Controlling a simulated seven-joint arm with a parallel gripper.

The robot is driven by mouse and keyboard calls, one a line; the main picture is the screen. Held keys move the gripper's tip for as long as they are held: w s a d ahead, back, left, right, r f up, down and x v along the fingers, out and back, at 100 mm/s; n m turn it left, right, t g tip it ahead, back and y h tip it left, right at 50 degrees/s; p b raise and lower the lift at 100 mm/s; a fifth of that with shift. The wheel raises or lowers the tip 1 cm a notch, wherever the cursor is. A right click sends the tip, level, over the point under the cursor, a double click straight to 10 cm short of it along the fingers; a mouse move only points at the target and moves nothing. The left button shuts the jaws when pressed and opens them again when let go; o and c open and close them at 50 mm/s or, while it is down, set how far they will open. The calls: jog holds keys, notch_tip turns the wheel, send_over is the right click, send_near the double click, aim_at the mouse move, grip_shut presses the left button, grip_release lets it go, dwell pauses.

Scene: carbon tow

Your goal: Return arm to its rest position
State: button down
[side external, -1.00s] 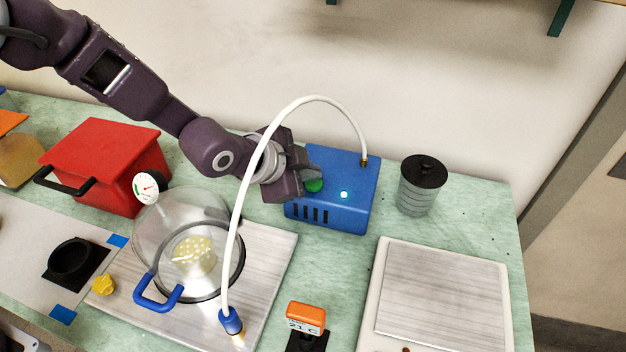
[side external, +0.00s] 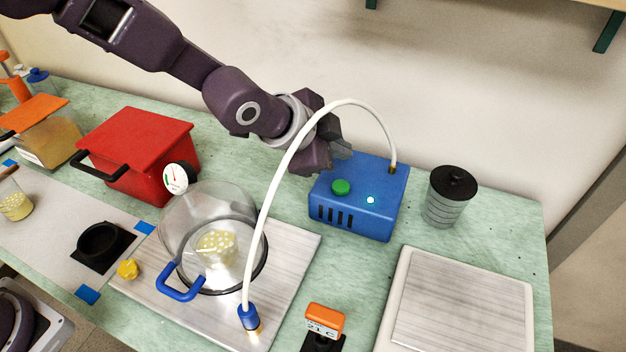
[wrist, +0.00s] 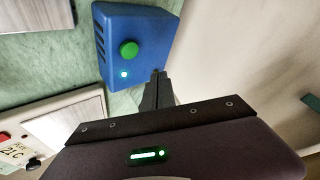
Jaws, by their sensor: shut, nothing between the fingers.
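My gripper (side external: 335,160) is in the air just above and behind the blue pump box (side external: 360,217), apart from its green button (side external: 341,187). Its fingers are shut with nothing between them. In the wrist view, the shut fingertips (wrist: 159,75) point past the edge of the blue box (wrist: 140,45). The green button (wrist: 129,49) and a lit pale light beside it show there too.
A white hose (side external: 272,190) arches from the box, in front of my gripper, to a blue-ended fitting on the plate. A clear dome chamber (side external: 190,215) stands left, a red box (side external: 150,135) behind it. A grey canister (side external: 447,205) stands right of the pump box.

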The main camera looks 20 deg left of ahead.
jog(key=s+a+r+n+g+y, duration=0.1)
jog(key=s+a+r+n, duration=0.3)
jog(key=s+a+r, duration=0.45)
jog(key=s+a+r+n+y, duration=0.1)
jog(key=s+a+r+n, duration=0.35)
jog(key=a, duration=0.65)
jog(key=s+a+n+g+y, duration=0.1)
jog(key=s+a+n, duration=0.1)
jog(key=s, duration=0.7)
jog(key=s+a+f+n, duration=0.1)
jog(key=s+a+n, duration=0.2)
jog(key=s, duration=0.7)
jog(key=shift+a+f+g+y, duration=0.2)
jog(key=shift+a+g+y, duration=0.2)
jog(key=shift+a, duration=0.8)
